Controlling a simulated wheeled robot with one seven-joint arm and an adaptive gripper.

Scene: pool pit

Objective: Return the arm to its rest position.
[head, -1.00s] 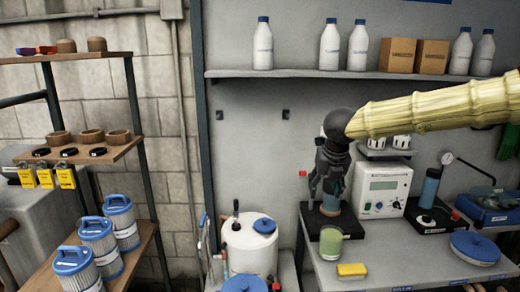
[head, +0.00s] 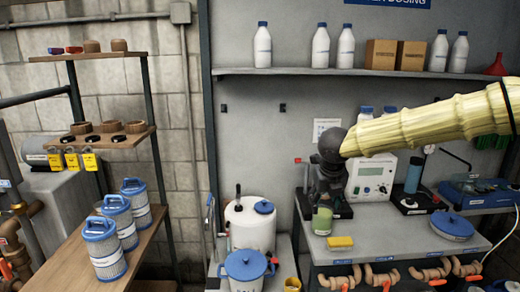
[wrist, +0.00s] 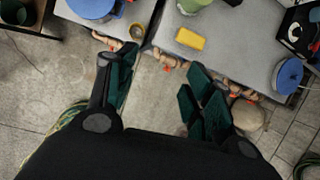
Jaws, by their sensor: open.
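My gripper (head: 328,190) hangs pointing down at the end of my yellow-sleeved arm, which comes in from the right in the head view. In the wrist view my gripper (wrist: 160,85) has its two dark green-padded fingers wide apart with nothing between them. Below it are the grey floor and the front edge of the counter. In the head view it overlaps a black stand and sits just above a green cup (head: 322,221) in the picture.
The grey counter (head: 390,242) carries a yellow sponge (head: 340,242), a white instrument (head: 371,177) and a blue-lidded dish (head: 452,226). Pipes with red valves run below its front edge. Left are a white tank (head: 250,232), a blue-lidded pot (head: 246,269) and a shelf rack with filter cartridges (head: 102,246).

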